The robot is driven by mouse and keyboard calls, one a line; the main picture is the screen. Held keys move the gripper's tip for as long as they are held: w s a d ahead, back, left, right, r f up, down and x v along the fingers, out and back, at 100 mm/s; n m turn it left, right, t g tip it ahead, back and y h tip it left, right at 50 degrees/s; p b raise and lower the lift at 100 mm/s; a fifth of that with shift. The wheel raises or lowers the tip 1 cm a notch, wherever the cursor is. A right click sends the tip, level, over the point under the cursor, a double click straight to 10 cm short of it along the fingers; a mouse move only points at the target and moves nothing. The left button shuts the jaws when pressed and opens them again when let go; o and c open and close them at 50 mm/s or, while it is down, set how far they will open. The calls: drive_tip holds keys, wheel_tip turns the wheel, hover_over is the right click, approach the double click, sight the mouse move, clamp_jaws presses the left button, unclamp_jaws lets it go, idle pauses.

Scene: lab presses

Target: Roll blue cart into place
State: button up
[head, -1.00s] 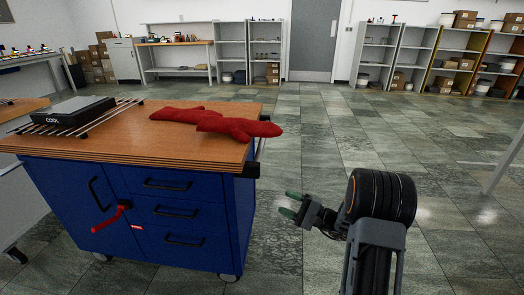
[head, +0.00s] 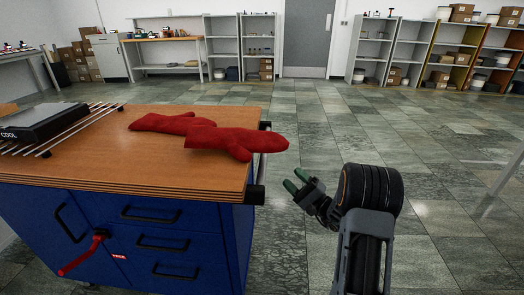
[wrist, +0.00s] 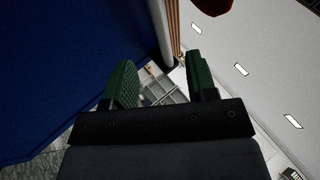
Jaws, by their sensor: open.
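The cart's blue side (wrist: 75,70) fills the left of the wrist view, and a pale upright bar (wrist: 160,32) shows beyond the fingers.
Red oven mitts (head: 215,135) lie on the cart top, one reaching past its right edge. A black plate marked COOL (head: 38,122) sits on a rack at the left. A red lever (head: 85,252) juts from the cart front. Tiled floor (head: 400,140) lies open ahead and right; shelves line the back wall.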

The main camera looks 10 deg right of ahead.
drive_tip(key=b+x, duration=0.2)
drive_tip(key=x, duration=1.1)
drive_tip(key=shift+s+a+f, duration=0.1)
drive_tip(key=shift+a+f, duration=0.05)
drive_tip(key=shift+a, duration=0.1)
drive_tip(key=shift+c, duration=0.5)
clamp_jaws()
